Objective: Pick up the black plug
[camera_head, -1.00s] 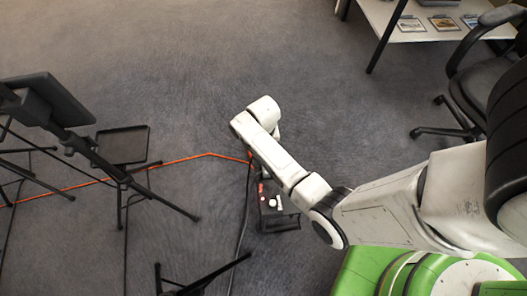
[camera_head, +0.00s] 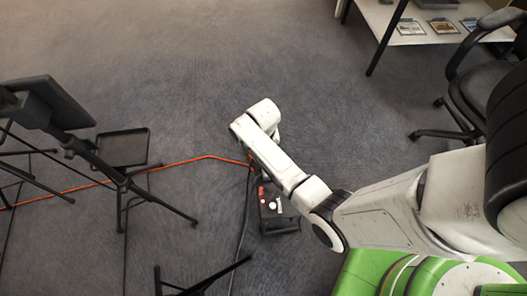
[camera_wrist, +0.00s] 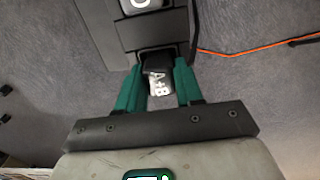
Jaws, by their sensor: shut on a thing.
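The black plug (camera_wrist: 157,80), with a pale "A+B" marking on its face, sits between the two green fingers of my gripper (camera_wrist: 158,92) in the wrist view. The fingers are shut on it from both sides. The plug's far end meets the near edge of a dark grey box (camera_wrist: 120,38); I cannot tell whether it is still seated there. In the head view the dark box (camera_head: 279,225) is on the floor beside my arm, and my fingers and the plug are hidden under the arm.
A second dark piece with a white marking (camera_wrist: 143,5) is on the box. An orange cable (camera_head: 190,159) crosses the carpet. Black stands (camera_head: 122,150) are at left. A white table (camera_head: 420,22) and office chair (camera_head: 468,90) are at upper right. Open carpet lies beyond the arm.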

